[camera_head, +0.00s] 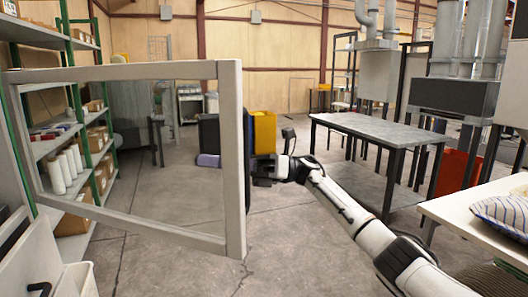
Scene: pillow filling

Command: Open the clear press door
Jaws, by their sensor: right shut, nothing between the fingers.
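The clear press door (232,150) is a see-through pane in a light grey frame, standing at an angle across the left half of the head view. A dark upright strip, perhaps its handle, runs along the frame's right edge. My right gripper (260,170) is at that edge, about halfway up, its fingers partly hidden by the frame. It is shut with nothing seen in it. A small purple part shows through the pane just left of the frame; I cannot tell if it belongs to the gripper. I cannot tell if gripper and door touch. My left gripper is out of view.
Green-posted shelves (88,120) with boxes and white rolls stand at the left behind the door. A grey-topped table (380,127) stands right of centre. A white table (470,212) with a striped pillow (503,217) is at the right. Bare floor lies between.

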